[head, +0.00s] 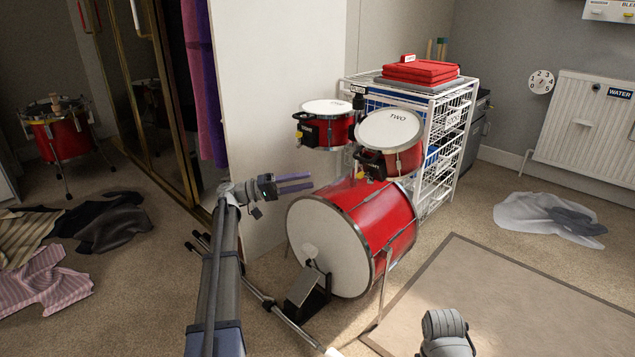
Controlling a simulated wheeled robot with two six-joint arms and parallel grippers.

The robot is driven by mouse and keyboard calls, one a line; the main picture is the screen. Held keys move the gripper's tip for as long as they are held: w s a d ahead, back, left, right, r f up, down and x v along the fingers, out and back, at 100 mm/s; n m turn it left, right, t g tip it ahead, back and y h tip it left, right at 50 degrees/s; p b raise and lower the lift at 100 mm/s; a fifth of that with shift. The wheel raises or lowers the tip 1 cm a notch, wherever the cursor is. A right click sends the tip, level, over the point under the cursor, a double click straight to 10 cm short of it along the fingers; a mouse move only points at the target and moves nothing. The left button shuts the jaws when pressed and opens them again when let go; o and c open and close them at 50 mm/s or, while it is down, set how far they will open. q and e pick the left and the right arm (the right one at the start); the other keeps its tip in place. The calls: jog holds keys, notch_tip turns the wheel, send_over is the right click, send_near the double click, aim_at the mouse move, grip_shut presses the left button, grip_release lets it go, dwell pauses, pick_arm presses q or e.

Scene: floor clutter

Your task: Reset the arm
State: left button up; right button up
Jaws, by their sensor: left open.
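My left arm reaches up from the bottom of the head view. Its gripper (296,183) is open and empty, with its two purple-grey fingers pointing right. In the picture it lies just left of the red bass drum (385,213) and below the small tom drum. I cannot tell how far it is from the drums. A grey piece of my right arm shows at the bottom edge, but its gripper is not in view.
A drum kit with two toms (390,130) stands before a white wire rack (457,130) holding folded red cloth (420,71). Clothes lie on the floor at left (45,283) and right (545,216). A bordered rug (510,310) is clear at lower right. A white wall (275,90) stands behind my gripper.

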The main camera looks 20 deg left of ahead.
pick_arm(q)
jog(key=shift+s+a, duration=0.2)
jog(key=shift+a, duration=0.2)
jog(key=s+d+f+g+y+p, duration=0.1)
jog(key=s+d+g+y+p, duration=0.15)
jog(key=d, duration=0.65)
jog(key=s+d+f+m+g+y+p, duration=0.1)
jog(key=s+d+f+g+p, duration=0.2)
jog(key=d, duration=0.5)
jog(key=s+d+g+y+p, duration=0.2)
jog(key=s+d+p, duration=0.15)
jog(key=d, duration=0.55)
jog(key=s+d+f+m+g+y+p, duration=0.1)
jog(key=s+d+y+p, duration=0.4)
jog(key=s, duration=0.3)
jog(key=s+d+f+m+g+y+p, duration=0.15)
jog(key=s+d+y+p, duration=0.3)
jog(key=s, duration=0.45)
jog(key=s+a+r+m+t+y+p, duration=0.1)
jog(key=s+a+r+m+y+p, duration=0.15)
jog(key=s+y+p, duration=0.2)
notch_tip(320, 180, up, 38)
jog(key=n+p, duration=0.1)
jog(key=p, duration=3.6)
jog(key=shift+d+r+p, duration=0.15)
jog(key=shift+r+p, duration=0.05)
jog(key=shift+p, duration=0.1)
